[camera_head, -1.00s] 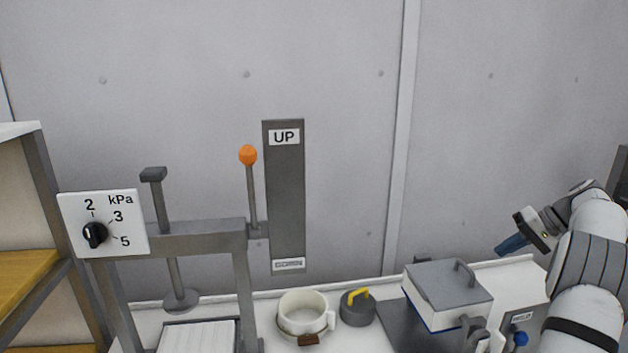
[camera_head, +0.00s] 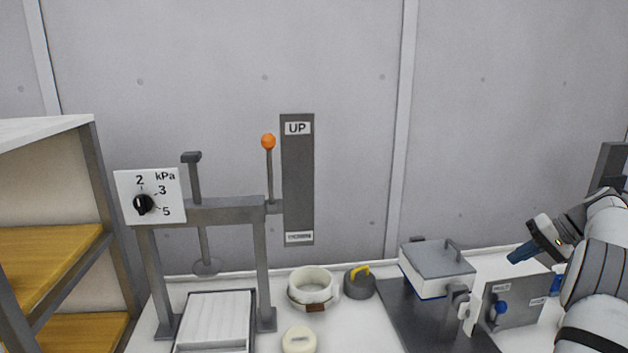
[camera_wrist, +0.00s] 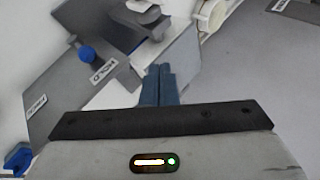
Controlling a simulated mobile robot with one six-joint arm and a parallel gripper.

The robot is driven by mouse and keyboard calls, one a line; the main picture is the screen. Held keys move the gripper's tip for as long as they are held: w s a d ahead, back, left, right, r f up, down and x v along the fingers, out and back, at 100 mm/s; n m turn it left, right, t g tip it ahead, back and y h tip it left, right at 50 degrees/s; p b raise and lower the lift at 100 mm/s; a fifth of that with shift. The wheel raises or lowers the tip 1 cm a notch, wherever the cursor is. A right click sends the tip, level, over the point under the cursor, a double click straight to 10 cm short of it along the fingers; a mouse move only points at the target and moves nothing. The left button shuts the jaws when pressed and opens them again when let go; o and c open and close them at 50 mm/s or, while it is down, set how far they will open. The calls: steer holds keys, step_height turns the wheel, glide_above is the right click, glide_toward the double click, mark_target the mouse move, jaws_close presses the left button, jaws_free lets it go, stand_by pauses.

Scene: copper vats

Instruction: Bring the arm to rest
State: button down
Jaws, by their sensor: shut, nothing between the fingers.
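My gripper (camera_head: 522,252) is at the right of the head view, at the end of my arm. Its blue fingers are together with nothing between them, and they point left and down. In the head view they appear over the white and grey box with blue knobs at the right; I cannot tell the gap between them. The wrist view shows the shut fingers (camera_wrist: 160,85) at the middle, with a grey panel marked HOLD (camera_wrist: 85,75) and its blue knob to the left.
A lidded box (camera_head: 437,265) stands on a dark plate. Left of it are a weight with a yellow handle (camera_head: 360,283), a white ring-shaped vessel (camera_head: 311,290) and a press frame (camera_head: 215,212) with an orange-tipped lever (camera_head: 268,142). Wooden shelves (camera_head: 50,262) stand far left.

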steer(key=s+a+r+g+h, duration=0.1)
steer(key=s+a+r, duration=0.15)
steer(key=a, duration=0.55)
steer(key=s+a+r+h, duration=0.1)
steer(key=s+a, duration=0.2)
steer(key=a, duration=0.5)
steer(key=s+a+r+g+h, duration=0.1)
steer(key=s+a+r+h, duration=0.15)
steer(key=a, duration=0.45)
steer(key=s+a+f+n+h, duration=0.1)
steer(key=s+a+f, duration=0.1)
steer(key=s+a, duration=0.2)
steer(key=s+a+f+n+t+h, duration=0.1)
steer(key=s+a+f, duration=0.2)
steer(key=s, duration=0.7)
steer(key=s+a+f+n+h, duration=0.1)
steer(key=s+a+f, duration=0.2)
steer(key=s+a, duration=0.3)
steer(key=shift+s+f, duration=0.2)
steer(key=shift+s, duration=0.7)
